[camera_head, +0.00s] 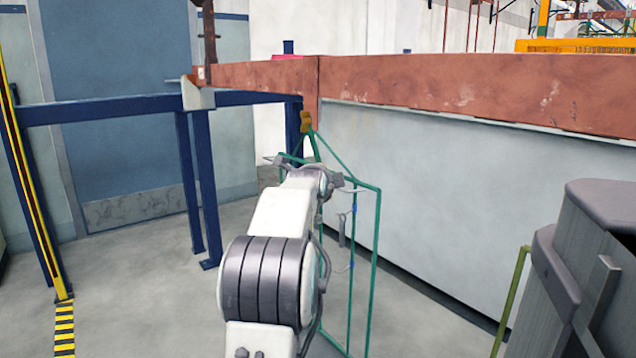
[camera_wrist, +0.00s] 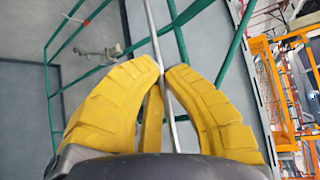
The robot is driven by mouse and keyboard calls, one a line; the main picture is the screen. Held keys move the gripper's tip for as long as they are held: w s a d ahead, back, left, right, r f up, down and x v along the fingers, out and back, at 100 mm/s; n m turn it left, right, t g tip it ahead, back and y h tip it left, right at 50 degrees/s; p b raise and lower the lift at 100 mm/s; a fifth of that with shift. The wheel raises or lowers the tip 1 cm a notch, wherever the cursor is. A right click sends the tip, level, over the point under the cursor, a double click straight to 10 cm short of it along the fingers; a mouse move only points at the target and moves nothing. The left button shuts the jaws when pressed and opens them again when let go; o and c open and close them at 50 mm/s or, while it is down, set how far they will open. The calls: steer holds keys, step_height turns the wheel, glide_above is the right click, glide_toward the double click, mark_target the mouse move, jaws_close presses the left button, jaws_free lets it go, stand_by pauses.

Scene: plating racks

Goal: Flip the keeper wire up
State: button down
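A green plating rack (camera_head: 374,260) hangs by a hook (camera_head: 306,122) from a copper-coloured bar, and its green tubes also show in the wrist view (camera_wrist: 55,85). My gripper (camera_wrist: 163,70) has yellow fingers, drawn close together around a thin grey rod, which looks like the keeper wire (camera_wrist: 152,25). The wire runs up between the fingertips and appears pinched by them. In the head view my arm hides the fingers and most of that wire. Small grey clips hang inside the rack; one clip (camera_wrist: 112,50) shows beyond my fingers in the wrist view.
The copper bar (camera_head: 450,85) runs across above a grey tank wall (camera_head: 430,190) right behind the rack. Blue posts (camera_head: 205,180) stand at left. A dark grey machine (camera_head: 590,270) stands close at right. The floor (camera_head: 150,290) at left is clear.

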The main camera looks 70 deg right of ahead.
steer(key=p, duration=0.3)
steer(key=shift+w+r+m+y, duration=0.1)
steer(key=shift+r+m+y, duration=0.2)
steer(key=c, duration=1.4)
jaws_free()
steer(key=v, duration=1.2)
